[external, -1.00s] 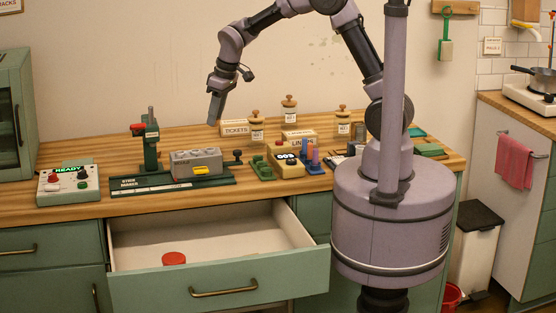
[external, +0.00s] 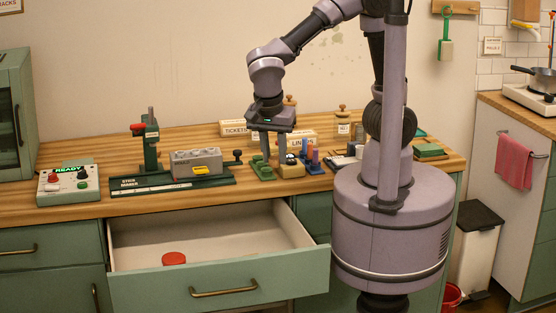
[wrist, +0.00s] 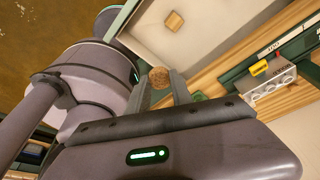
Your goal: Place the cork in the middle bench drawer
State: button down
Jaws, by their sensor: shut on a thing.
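The cork (wrist: 160,77) is a round, speckled brown piece between my fingertips in the wrist view. I cannot make it out in the external view. My gripper (external: 275,157) is shut on it and points down over the worktop, behind the open drawer and near its right end. The fingers also show in the wrist view (wrist: 162,86). The middle bench drawer (external: 150,292) is pulled out, with a green front and pale inside. Its pale floor also shows in the wrist view (wrist: 215,25).
A red round thing (external: 173,258) lies in the drawer, and a square wooden piece (wrist: 174,21) shows there in the wrist view. A grey box (external: 196,162) on a green stand, a control box (external: 69,186) and several small items stand on the worktop. Much of the drawer floor is clear.

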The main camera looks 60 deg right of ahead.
notch_tip(320, 180, down, 26)
jog(key=shift+f, duration=0.2)
jog(key=w+a+f, duration=0.1)
jog(key=w+a, duration=0.2)
jog(key=w, duration=0.1)
jog(key=w+a+f+b, duration=0.1)
jog(key=w+a, duration=0.6)
jog(key=shift+w+a+f+b, duration=0.1)
jog(key=shift+w+f+b, duration=0.25)
jog(key=shift+f, duration=0.05)
jog(key=shift+w+a+f, duration=0.15)
jog(key=shift+f, duration=0.05)
jog(key=shift+f+b, duration=0.8)
jog(key=shift+f, duration=0.65)
jog(key=shift+f, duration=0.15)
jog(key=c, duration=1.1)
grip_release()
jog(key=shift+c, duration=0.2)
